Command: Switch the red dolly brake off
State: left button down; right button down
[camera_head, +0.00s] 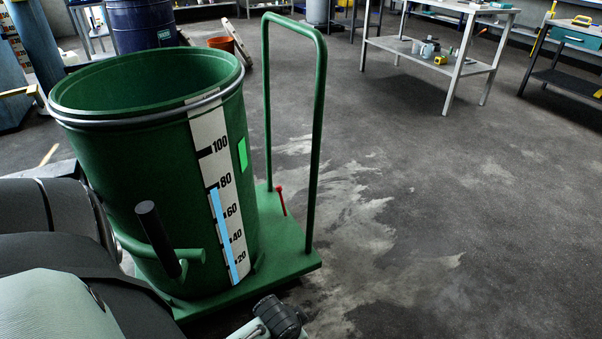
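The red brake lever (281,200) is a small, thin red stick with a knob on top. It stands nearly upright, leaning slightly, on the deck of the green dolly (292,264), inside the tall green push handle (317,130). A large open green drum (165,190) stands on the dolly, left of the lever. Parts of my arm fill the lower left, and a dark jointed part of mine shows at the bottom edge near the dolly's front corner. No gripper fingers are visible, and nothing of mine touches the lever.
The drum has a scale strip (221,190) and a side handle with a black grip (158,238). The floor right of the dolly is clear. A white-framed workbench (440,55) stands at the back right. A blue barrel (140,25) and an orange bucket (221,43) are behind.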

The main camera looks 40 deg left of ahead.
aim_at(278, 188)
jog(key=i, duration=2.85)
jog(key=u, duration=3.45)
